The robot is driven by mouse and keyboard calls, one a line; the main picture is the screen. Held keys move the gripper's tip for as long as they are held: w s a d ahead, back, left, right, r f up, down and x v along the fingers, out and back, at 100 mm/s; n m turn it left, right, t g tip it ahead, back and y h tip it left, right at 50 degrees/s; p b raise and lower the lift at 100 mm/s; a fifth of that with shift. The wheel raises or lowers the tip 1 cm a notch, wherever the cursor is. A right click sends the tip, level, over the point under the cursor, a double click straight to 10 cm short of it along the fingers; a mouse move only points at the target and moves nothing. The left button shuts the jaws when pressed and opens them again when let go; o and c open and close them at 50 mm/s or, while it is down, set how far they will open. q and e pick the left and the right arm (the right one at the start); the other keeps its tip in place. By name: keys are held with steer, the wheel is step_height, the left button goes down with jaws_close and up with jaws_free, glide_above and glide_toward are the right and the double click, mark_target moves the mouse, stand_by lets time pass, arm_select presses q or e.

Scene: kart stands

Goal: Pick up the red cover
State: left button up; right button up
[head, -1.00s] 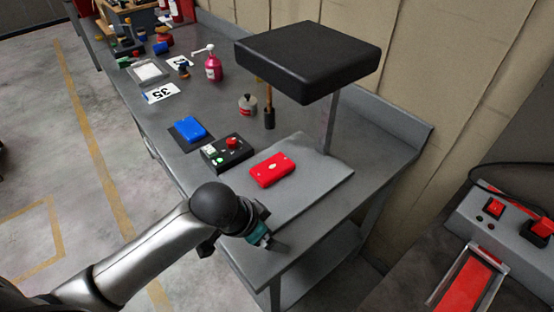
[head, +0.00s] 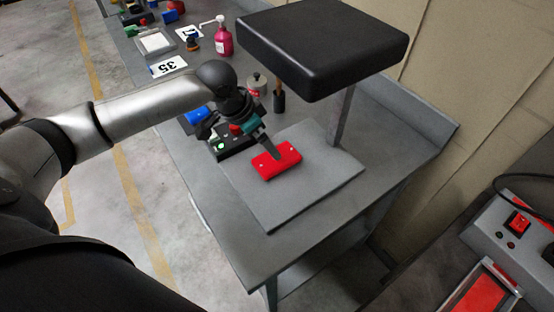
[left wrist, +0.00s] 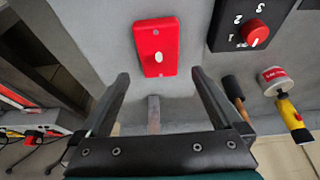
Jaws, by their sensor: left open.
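The red cover (head: 277,162) lies flat on a light grey plate (head: 290,200) on the workbench. It also shows in the left wrist view (left wrist: 156,48), ahead of the fingertips and roughly between their lines. My left gripper (head: 268,148) reaches in from the left, with its fingers at the cover's far edge in the head view. In the left wrist view the two fingers (left wrist: 160,74) stand wide apart with nothing between them. I cannot tell whether a finger touches the cover. My right gripper is not in either view.
A black lamp-like head (head: 322,48) on a post overhangs the plate.

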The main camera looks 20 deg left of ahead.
arm_select(q)
steer(key=b+x, duration=0.1)
steer(key=x, duration=0.7)
steer(key=shift+d+f, duration=0.15)
steer(key=shift+f, duration=0.1)
steer(key=shift+c, duration=0.2)
steer(key=shift+r, duration=0.15)
steer(key=c, duration=1.3)
